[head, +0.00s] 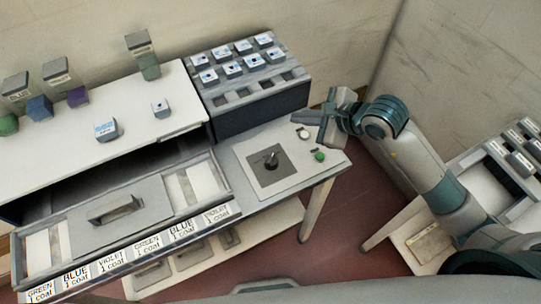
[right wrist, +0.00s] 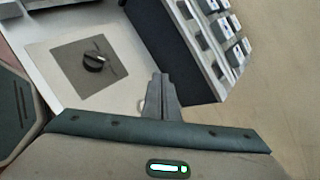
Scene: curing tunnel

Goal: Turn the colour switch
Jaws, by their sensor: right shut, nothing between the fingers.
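The colour switch is a black rotary knob (head: 271,159) on a dark square plate (head: 266,180), set in the light panel right of the drawer. It also shows in the right wrist view (right wrist: 95,62), left of my fingers. My right gripper (head: 304,117) is shut and empty. In the head view it is beyond and to the right of the knob, apart from it, near the panel's far right corner. Its closed fingertips show in the right wrist view (right wrist: 160,77). My left gripper is not in view.
A white button (head: 304,134) and a green button (head: 320,156) sit on the panel near my right gripper. A dark rack (head: 262,112) of labelled blocks stands behind the panel. The labelled drawer (head: 143,233) lies left. Another rack (head: 493,150) is at far right.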

